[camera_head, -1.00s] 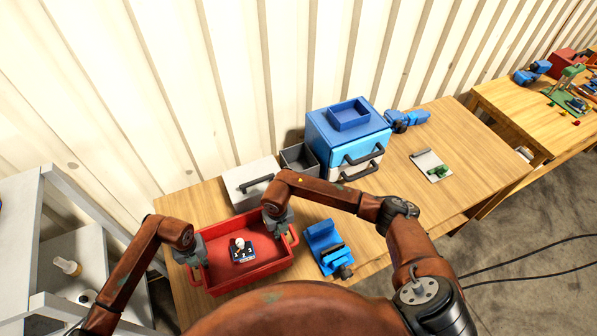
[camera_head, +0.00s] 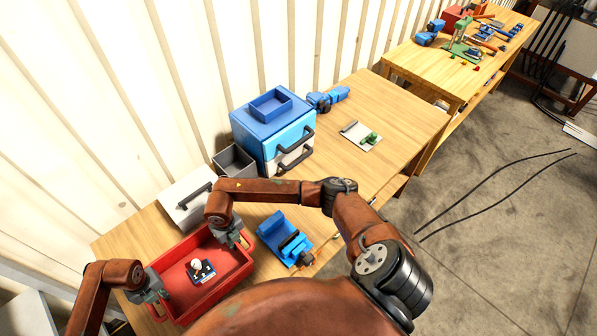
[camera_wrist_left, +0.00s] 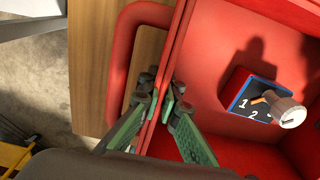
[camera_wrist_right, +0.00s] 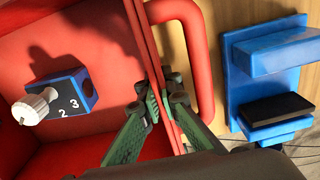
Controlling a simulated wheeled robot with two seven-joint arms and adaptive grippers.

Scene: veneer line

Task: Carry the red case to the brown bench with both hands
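The red case (camera_head: 230,272) is an open tray with a handle at each end, at the near left end of a light-brown wooden bench (camera_head: 405,115). A small blue block with white numbers and a pale knob (camera_head: 201,271) lies inside it. My left gripper (camera_head: 150,291) is shut on the case's left wall beside the handle, as the left wrist view (camera_wrist_left: 165,98) shows. My right gripper (camera_head: 236,236) is shut on the right wall, also seen in the right wrist view (camera_wrist_right: 160,92). Whether the case's underside touches the bench cannot be told.
A grey box (camera_head: 187,197), a dark open bin (camera_head: 234,164) and a blue toolbox (camera_head: 272,130) stand behind the case. A blue vise (camera_head: 285,240) is close on its right. Another wooden bench (camera_head: 465,60) with tools stands farther right. Grey floor on the right is mostly clear, with cables.

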